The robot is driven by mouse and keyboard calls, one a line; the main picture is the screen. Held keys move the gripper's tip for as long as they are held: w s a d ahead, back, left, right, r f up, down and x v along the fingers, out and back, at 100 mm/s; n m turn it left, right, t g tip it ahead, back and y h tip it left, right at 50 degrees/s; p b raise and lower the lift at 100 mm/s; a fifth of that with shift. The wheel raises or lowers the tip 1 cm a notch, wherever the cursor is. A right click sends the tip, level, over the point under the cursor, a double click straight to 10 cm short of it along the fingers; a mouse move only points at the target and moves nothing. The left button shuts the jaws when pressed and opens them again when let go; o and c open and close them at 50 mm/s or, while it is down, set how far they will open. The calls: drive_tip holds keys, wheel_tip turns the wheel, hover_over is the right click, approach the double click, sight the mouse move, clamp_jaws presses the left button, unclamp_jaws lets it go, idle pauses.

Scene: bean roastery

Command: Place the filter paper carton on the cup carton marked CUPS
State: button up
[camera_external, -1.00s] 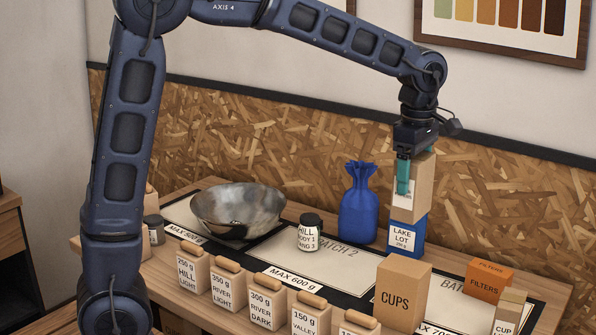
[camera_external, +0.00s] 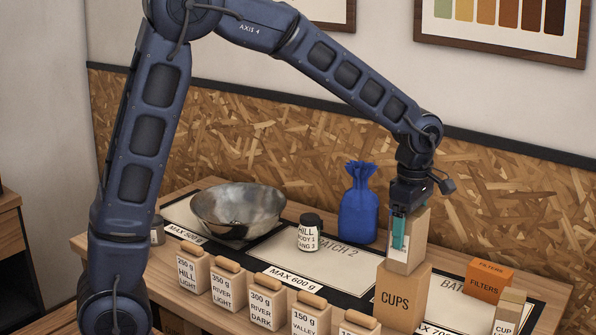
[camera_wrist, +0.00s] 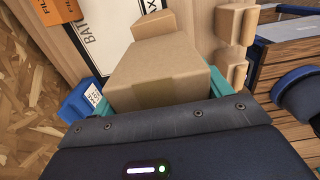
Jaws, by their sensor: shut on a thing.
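My gripper (camera_external: 399,230) is shut on a tan carton (camera_external: 418,240) with a pale front; its label is not readable. The tan carton is upright, and its lower end overlaps the top of the cup carton marked CUPS (camera_external: 402,300) in the external view. I cannot tell whether they touch. In the wrist view the tan carton (camera_wrist: 165,70) lies between teal fingers. An orange carton marked FILTERS (camera_external: 486,287) stands on the table to the right of the cup carton; its edge shows in the wrist view (camera_wrist: 58,10).
A blue tied sack (camera_external: 358,205), a dark-lidded jar (camera_external: 311,233) and a metal bowl (camera_external: 238,210) stand behind. Several labelled bean bags (camera_external: 228,285) line the front. A small tan carton (camera_external: 510,312) is at right. A blue labelled thing (camera_wrist: 82,103) shows in the wrist view.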

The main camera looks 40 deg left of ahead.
drive_tip(key=shift+f, duration=0.1)
drive_tip(key=o, duration=1.1)
